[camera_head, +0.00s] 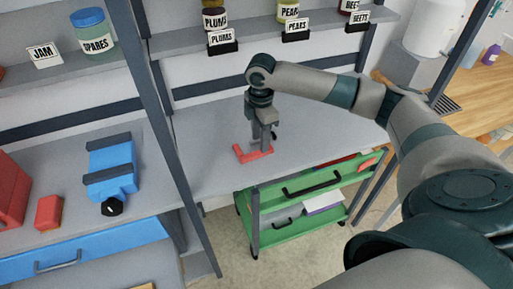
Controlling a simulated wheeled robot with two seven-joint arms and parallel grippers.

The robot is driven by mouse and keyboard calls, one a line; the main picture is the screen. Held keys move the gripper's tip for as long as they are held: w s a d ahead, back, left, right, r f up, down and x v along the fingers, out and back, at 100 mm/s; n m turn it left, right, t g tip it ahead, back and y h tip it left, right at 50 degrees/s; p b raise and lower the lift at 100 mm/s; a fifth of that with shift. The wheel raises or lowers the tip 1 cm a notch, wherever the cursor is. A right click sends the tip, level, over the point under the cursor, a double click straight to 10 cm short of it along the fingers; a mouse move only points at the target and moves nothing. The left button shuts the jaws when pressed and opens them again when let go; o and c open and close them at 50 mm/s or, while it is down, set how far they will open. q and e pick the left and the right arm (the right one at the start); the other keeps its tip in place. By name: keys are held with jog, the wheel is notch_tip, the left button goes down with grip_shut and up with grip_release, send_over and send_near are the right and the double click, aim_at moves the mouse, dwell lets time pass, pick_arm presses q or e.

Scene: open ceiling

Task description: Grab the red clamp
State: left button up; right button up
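The red clamp (243,155) lies on the grey bench top, an angular red piece. My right gripper (265,147) points down over it, its tips at the clamp's far side and in front of part of it. The fingers are small and partly merged in this view, so I cannot tell whether they are open or shut on the clamp, or whether they touch it. My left gripper is not in view.
A green cart (290,235) with drawers stands below the bench. A shelf above holds jars, with signs such as plums (222,37). On the left bench are a blue tool (112,165) and a red block (49,212). The bench left of the clamp is clear.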

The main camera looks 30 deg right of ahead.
jog(key=shift+f+p, duration=0.25)
jog(key=shift+p, duration=0.05)
notch_tip(320, 180, down, 4)
jog(key=shift+p, duration=1)
jog(key=shift+f, duration=0.35)
grip_shut()
